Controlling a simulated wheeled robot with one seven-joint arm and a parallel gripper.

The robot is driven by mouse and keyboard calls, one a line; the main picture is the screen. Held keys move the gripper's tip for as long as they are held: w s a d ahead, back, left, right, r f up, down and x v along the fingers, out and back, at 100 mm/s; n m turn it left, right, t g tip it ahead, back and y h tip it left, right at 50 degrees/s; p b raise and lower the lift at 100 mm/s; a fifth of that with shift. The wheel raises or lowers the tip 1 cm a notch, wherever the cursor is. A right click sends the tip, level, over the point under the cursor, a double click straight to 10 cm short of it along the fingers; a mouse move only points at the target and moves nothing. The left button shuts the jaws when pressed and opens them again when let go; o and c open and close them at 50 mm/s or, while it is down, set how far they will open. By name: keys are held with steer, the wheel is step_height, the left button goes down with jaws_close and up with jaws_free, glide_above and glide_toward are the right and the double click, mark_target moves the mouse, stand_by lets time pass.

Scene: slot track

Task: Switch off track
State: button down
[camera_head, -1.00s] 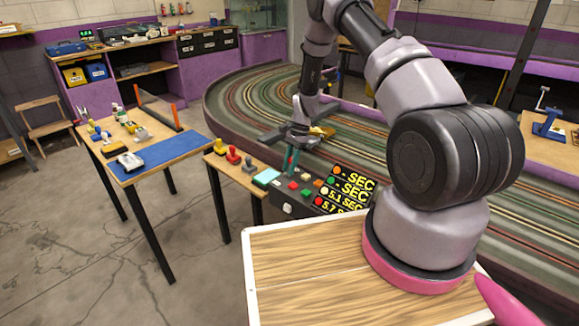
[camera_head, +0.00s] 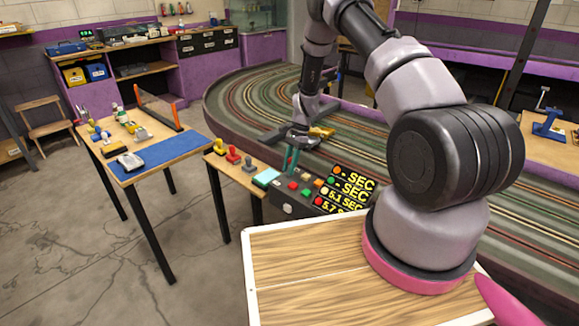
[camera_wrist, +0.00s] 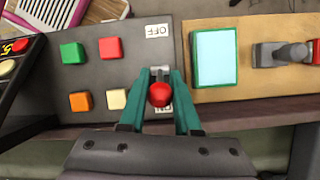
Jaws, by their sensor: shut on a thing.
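The track's control box (camera_wrist: 102,72) is dark grey and carries a lever switch with a round red knob (camera_wrist: 160,94). An OFF label (camera_wrist: 157,30) lies at the top of the slot in the wrist view. A second label, partly hidden by the knob, appears to read ON, and the knob is at that end. My gripper (camera_wrist: 160,97) has teal fingers, one on each side of the knob, and is shut on it. In the head view my gripper (camera_head: 291,160) reaches down to the control box (camera_head: 292,196); the knob is hidden there.
Green, red, orange and cream buttons sit left of the switch. A light-blue pad (camera_wrist: 214,57) and joysticks (camera_head: 233,155) stand on the small wooden table beside the box. A lap-time display (camera_head: 346,189) adjoins the box. The slot track (camera_head: 255,100) curves behind.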

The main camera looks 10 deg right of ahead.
mark_target(286, 174)
steer(key=shift+r, duration=0.1)
stand_by(0.5)
steer(key=t+h, duration=0.1)
steer(key=a+t+h, duration=0.1)
steer(key=s+h, duration=0.1)
steer(key=shift+a+r+t+h, duration=0.15)
steer(key=shift+a+t+h, duration=0.1)
steer(key=shift+t+h, duration=0.15)
steer(key=shift+s+a+t+h, duration=0.2)
steer(key=shift+a+t+h, duration=0.1)
steer(key=shift+t+h, duration=0.6)
steer(key=shift+s+a+t+h, duration=0.15)
steer(key=shift+a+t+h, duration=0.15)
steer(key=shift+t+h, duration=0.55)
steer(key=shift+f+h, duration=0.2)
steer(key=shift+h, duration=0.25)
steer(key=c, duration=0.6)
jaws_free()
steer(key=shift+s, duration=0.1)
steer(key=shift+c, duration=0.2)
steer(key=v, duration=1)
steer(key=shift+a+r, duration=0.2)
steer(key=shift+r, duration=0.15)
